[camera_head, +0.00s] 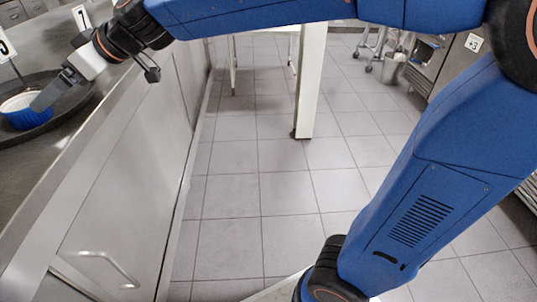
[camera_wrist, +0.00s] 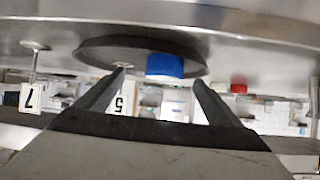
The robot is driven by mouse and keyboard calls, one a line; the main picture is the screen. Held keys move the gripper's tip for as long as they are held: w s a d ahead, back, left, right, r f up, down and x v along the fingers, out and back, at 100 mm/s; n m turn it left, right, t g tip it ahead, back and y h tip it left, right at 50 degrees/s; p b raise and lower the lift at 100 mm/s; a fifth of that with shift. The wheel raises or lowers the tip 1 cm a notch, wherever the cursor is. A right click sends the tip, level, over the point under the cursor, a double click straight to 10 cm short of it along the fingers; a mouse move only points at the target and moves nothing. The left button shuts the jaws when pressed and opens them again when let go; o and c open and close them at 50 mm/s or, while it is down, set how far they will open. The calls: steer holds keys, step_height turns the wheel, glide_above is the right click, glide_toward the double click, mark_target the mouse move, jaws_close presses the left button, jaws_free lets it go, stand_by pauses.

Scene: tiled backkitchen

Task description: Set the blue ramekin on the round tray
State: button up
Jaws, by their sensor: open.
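The blue ramekin (camera_head: 28,117), fluted with a pale inside, stands upright on the dark round tray (camera_head: 72,110) on the steel counter at the left. The wrist view is upside down; there the ramekin (camera_wrist: 165,66) sits against the tray (camera_wrist: 105,48). My gripper (camera_head: 44,97) is open, with a finger close beside the ramekin in the head view. In the wrist view my gripper (camera_wrist: 160,76) has its fingers apart, with the ramekin showing between and beyond them. I cannot tell whether a finger touches it.
A number 5 card (camera_head: 6,50) stands behind the tray, and a number 7 card (camera_head: 81,17) stands farther along the counter (camera_head: 45,185). A small red object (camera_wrist: 238,88) shows in the wrist view.

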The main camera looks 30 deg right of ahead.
steer(key=s+d+f+m+h, duration=0.3)
steer(key=s+d+f, duration=0.4)
steer(key=d, duration=0.7)
steer(key=s+d+f+m+h, duration=0.4)
steer(key=s+d+f, duration=0.3)
steer(key=d, duration=0.8)
steer(key=s+d+f+m+h, duration=0.4)
steer(key=s+d+f, duration=0.3)
steer(key=d, duration=0.7)
steer(key=shift+s+d+f+m+g, duration=0.3)
steer(key=shift+s+m, duration=0.5)
steer(key=shift+s, duration=0.25)
steer(key=shift+r, duration=0.1)
steer(key=shift+c, duration=0.4)
